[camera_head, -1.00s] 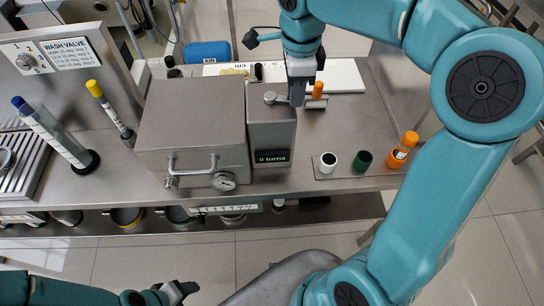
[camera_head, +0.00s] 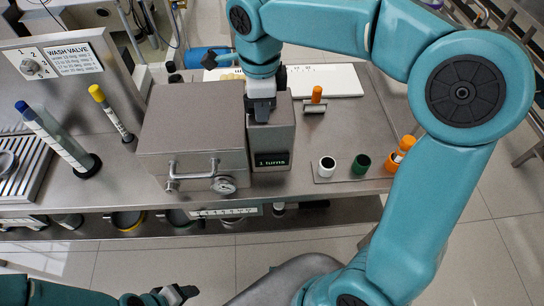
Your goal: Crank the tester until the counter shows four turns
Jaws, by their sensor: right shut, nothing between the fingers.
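The tester is a grey metal box (camera_head: 192,130) with a front handle and a gauge. A narrower crank housing (camera_head: 272,140) stands against its right side. The counter (camera_head: 271,160) on the housing's front reads "1 turns". My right gripper (camera_head: 262,114) points down over the top of the housing, its fingers shut. The crank is hidden behind the gripper, so I cannot tell whether they touch. My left gripper (camera_head: 180,294) is low at the bottom edge, away from the bench; its jaw state is unclear.
An orange-handled tool (camera_head: 316,95) stands in a holder right of the housing. Blue-capped (camera_head: 52,135) and yellow-capped (camera_head: 108,110) tubes stand left. A white board (camera_head: 335,80) lies behind.

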